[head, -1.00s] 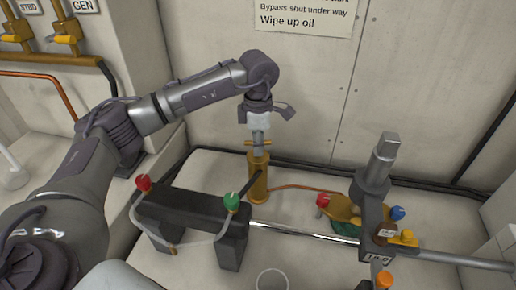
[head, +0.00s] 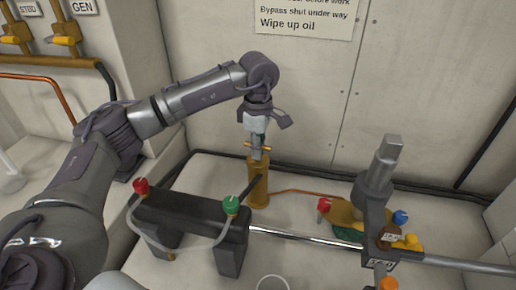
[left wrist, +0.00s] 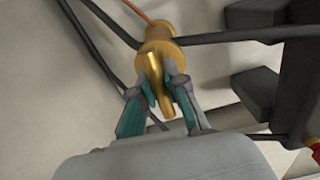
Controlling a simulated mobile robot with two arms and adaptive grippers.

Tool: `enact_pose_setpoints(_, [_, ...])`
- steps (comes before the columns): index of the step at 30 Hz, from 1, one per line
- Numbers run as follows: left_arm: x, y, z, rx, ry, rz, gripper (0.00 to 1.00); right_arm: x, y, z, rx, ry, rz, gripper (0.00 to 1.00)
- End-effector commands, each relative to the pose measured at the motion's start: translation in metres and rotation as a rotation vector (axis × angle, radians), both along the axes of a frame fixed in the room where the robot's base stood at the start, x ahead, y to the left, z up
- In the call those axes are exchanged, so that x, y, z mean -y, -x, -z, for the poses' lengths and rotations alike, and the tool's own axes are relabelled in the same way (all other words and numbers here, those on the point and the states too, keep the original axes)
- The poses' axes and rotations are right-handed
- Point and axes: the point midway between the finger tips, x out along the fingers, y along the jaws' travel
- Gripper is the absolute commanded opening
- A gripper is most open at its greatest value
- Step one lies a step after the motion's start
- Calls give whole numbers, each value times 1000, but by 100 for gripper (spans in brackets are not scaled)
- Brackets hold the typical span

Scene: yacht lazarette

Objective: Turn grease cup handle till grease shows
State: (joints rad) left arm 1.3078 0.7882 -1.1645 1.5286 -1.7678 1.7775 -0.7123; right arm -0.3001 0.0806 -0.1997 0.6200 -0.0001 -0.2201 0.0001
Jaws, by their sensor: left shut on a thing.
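The brass grease cup (head: 258,189) stands upright near the wall in the head view. Its cross-bar handle (head: 256,147) is at the top, where my left gripper (head: 258,146) reaches down from above. In the left wrist view, the brass cup (left wrist: 158,46) lies beyond the fingertips, and the brass handle (left wrist: 154,70) sits between the teal-padded fingers of my left gripper (left wrist: 155,90), which is shut on it. No grease can be made out. My right gripper is not in view.
A dark block (head: 190,216) with red and green knobs stands just left of the cup. A shiny rod (head: 310,238) runs right to a grey post (head: 379,170). A thin copper pipe (head: 300,191) leaves the cup's base. The pale wall (head: 310,90) is close behind.

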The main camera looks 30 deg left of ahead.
Motion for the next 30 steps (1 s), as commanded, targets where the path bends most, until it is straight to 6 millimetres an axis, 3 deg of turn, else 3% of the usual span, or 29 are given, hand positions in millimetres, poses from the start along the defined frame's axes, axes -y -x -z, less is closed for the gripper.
enact_pose_setpoints(5, [0,-1,-3,7,2,-3,0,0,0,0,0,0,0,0])
enact_pose_setpoints(6, [0,-1,-3,7,2,-3,19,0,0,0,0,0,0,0])
enact_pose_setpoints(11, [0,-1,-2,4,1,-3,44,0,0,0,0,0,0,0])
enact_pose_setpoints(22, [0,-1,-6,4,0,-2,44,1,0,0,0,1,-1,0])
enact_pose_setpoints(26, [0,-1,-24,6,1,-2,44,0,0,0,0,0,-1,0])
enact_pose_setpoints(30, [0,-2,-55,7,1,-1,44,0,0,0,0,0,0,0])
